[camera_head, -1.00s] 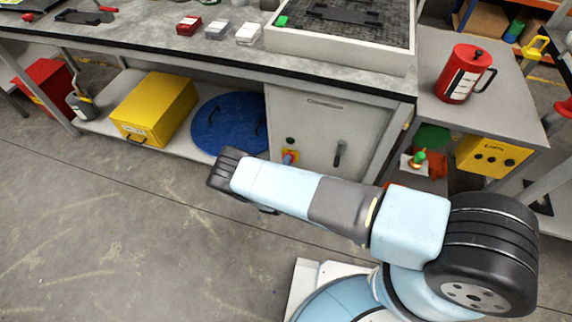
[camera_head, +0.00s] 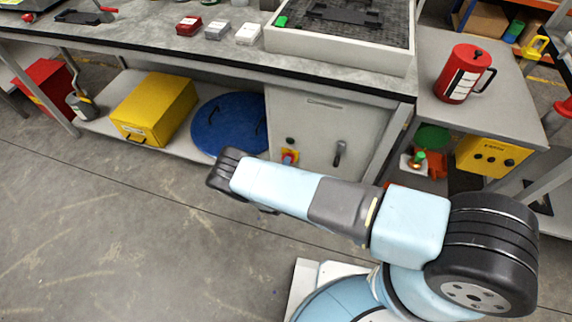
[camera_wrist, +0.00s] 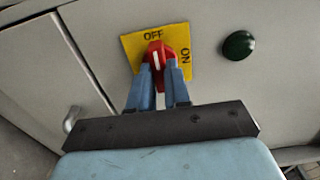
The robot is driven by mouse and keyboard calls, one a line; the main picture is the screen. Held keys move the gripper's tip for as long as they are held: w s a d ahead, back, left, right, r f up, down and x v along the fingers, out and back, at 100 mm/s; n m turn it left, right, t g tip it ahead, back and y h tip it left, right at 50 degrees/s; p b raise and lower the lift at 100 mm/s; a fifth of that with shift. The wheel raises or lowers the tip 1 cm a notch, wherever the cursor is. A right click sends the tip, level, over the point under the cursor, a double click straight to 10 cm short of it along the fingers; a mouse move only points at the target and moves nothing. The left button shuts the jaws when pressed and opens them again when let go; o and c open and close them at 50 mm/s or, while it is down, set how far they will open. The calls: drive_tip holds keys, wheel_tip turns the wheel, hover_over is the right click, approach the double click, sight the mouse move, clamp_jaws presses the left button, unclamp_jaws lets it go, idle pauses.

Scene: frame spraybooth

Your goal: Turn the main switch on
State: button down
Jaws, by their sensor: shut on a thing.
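The main switch is a red rotary knob (camera_wrist: 156,52) with a white line, on a yellow plate (camera_wrist: 131,46) marked OFF and ON. The white line points towards OFF at the plate's top edge in the wrist view. My gripper (camera_wrist: 158,66) is shut on the knob, with one blue finger on each side of it. In the head view the yellow plate (camera_head: 295,155) shows small on the cabinet front, just above my arm, which hides much of the gripper.
A dark green round lamp or button (camera_wrist: 238,45) sits right of the plate. The cabinet (camera_head: 350,118) has a handle (camera_head: 339,152). A blue round lid (camera_head: 228,122) and yellow box (camera_head: 155,108) lie on the lower shelf. The floor at left is clear.

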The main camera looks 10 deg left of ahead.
drive_tip(key=shift+f+m, duration=0.1)
drive_tip(key=shift+m, duration=0.2)
drive_tip(key=shift+s+f+m, duration=0.1)
drive_tip(key=shift+m, duration=8.5)
drive_tip(key=c, duration=1.1)
unclamp_jaws()
drive_tip(key=s, duration=0.9)
drive_tip(key=s+a, duration=0.1)
drive_tip(key=s, duration=0.3)
drive_tip(key=shift+s, duration=0.3)
